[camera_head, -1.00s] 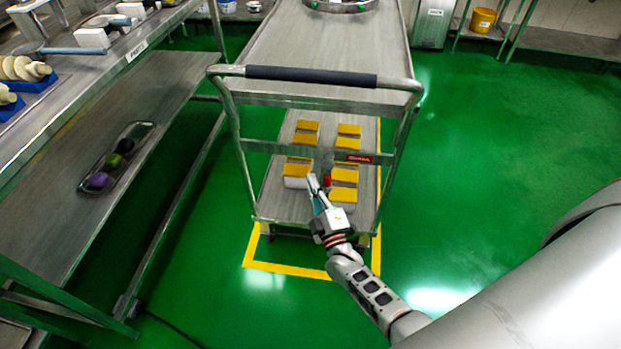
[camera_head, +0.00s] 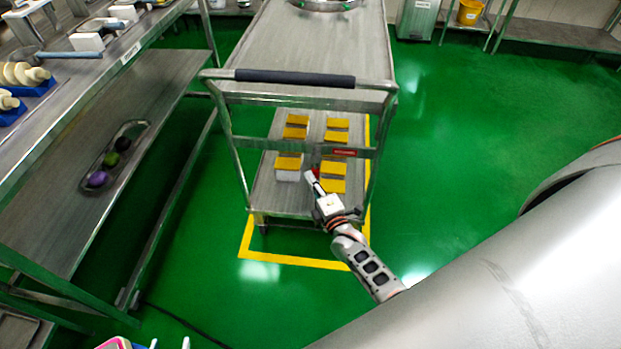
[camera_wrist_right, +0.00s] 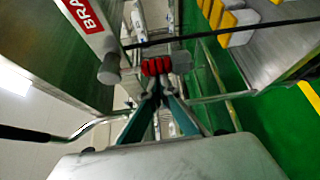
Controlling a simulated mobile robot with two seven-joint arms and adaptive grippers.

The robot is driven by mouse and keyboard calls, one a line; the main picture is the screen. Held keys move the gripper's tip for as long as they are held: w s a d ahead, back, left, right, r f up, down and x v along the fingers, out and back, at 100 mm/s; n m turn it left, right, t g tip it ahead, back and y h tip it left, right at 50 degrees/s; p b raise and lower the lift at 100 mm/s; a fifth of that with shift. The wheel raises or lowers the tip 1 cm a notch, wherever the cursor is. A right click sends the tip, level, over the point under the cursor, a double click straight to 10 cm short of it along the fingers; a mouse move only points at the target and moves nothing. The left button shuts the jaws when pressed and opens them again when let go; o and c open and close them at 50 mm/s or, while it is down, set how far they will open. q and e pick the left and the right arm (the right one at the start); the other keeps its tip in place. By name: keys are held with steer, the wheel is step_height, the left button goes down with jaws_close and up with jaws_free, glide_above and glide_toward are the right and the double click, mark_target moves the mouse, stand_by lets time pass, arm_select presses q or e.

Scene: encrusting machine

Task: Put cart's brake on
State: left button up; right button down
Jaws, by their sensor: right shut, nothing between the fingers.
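The steel cart (camera_head: 310,52) stands in front of me, with a dark-gripped push handle (camera_head: 295,78). In the right wrist view a red ribbed brake grip (camera_wrist_right: 155,66) with a grey end is beside a red-and-white label reading "BRA" (camera_wrist_right: 85,14), partly cut off. My right gripper (camera_head: 310,176) is at the cart's near end, low by the bottom shelf. In the wrist view its fingers (camera_wrist_right: 157,88) are shut and empty, their tips close at the red grip; contact is unclear. My left gripper (camera_head: 170,343) shows only two separated fingertips at the bottom edge.
Yellow-topped boxes (camera_head: 288,163) sit on the cart's lower shelf. Yellow floor tape (camera_head: 290,261) outlines the cart's place. A steel table (camera_head: 100,75) with a lower shelf stands left. Green floor (camera_head: 450,150) at right is clear. A pink-edged item (camera_head: 115,343) shows bottom left.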

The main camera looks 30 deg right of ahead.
arm_select(q)
steer(key=shift+s+f, duration=0.15)
steer(key=shift+s, duration=0.05)
arm_select(e)
steer(key=shift+d+f, duration=0.1)
steer(key=shift+d, duration=0.05)
arm_select(q)
steer(key=shift+w+a+r, duration=0.1)
steer(key=shift+w+r, duration=0.15)
arm_select(e)
steer(key=s+a, duration=0.1)
steer(key=s, duration=1.1)
steer(key=shift+r, duration=0.25)
arm_select(q)
steer(key=r+p, duration=0.1)
steer(key=p, duration=0.2)
steer(key=d+r+p, duration=0.1)
steer(key=shift+s+r, duration=0.35)
arm_select(e)
steer(key=s+a+r+m+g+y, duration=0.1)
steer(key=s+a+m+g+y, duration=0.1)
steer(key=s+m, duration=0.4)
steer(key=s+a+r+m+g+y, duration=0.1)
steer(key=s+a+m+g, duration=0.4)
steer(key=s, duration=0.6)
steer(key=a+m, duration=0.1)
steer(key=m, duration=0.1)
steer(key=shift+s+a+r+m+y, duration=0.15)
steer(key=shift+s+a+m+y, duration=0.15)
steer(key=shift+y, duration=0.1)
